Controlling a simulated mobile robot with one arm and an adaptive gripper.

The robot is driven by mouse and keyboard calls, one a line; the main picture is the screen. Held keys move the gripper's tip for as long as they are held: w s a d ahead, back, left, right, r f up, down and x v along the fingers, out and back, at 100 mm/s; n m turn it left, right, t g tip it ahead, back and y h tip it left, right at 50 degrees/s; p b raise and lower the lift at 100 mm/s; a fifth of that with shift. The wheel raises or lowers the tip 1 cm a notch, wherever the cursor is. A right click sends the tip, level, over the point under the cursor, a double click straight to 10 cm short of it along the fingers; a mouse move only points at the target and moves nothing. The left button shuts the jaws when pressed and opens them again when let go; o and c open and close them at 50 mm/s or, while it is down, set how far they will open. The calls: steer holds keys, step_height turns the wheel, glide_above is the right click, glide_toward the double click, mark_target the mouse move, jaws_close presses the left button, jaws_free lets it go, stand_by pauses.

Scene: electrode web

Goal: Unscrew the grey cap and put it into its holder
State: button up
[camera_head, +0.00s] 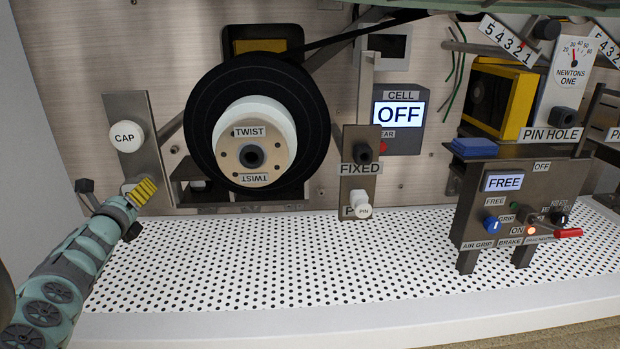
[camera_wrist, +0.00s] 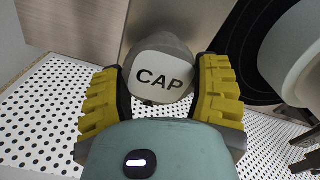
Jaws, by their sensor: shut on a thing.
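My gripper (camera_head: 144,192) is low in front of the upright metal plate at the left, with its yellow fingers at the plate's lower part. In the wrist view my gripper (camera_wrist: 161,95) is shut on the grey cap (camera_wrist: 160,75), its pale face reading CAP between the two fingers. In the head view the gripped cap is mostly hidden by the fingers. A round white piece labelled CAP (camera_head: 126,136) is on the same plate (camera_head: 150,120), above my fingers and apart from them. I cannot tell whether it is the holder.
A large black roll (camera_head: 200,100) with a hub marked TWIST (camera_head: 250,132) is close to the right of my gripper. A FIXED post (camera_head: 360,190) and a control panel (camera_head: 500,205) stand further right. The perforated white table (camera_head: 270,260) is clear in front.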

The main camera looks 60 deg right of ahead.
steer(key=shift+b+x, duration=0.95)
steer(key=shift+b, duration=0.75)
steer(key=o, duration=1.3)
steer(key=shift+d, duration=0.15)
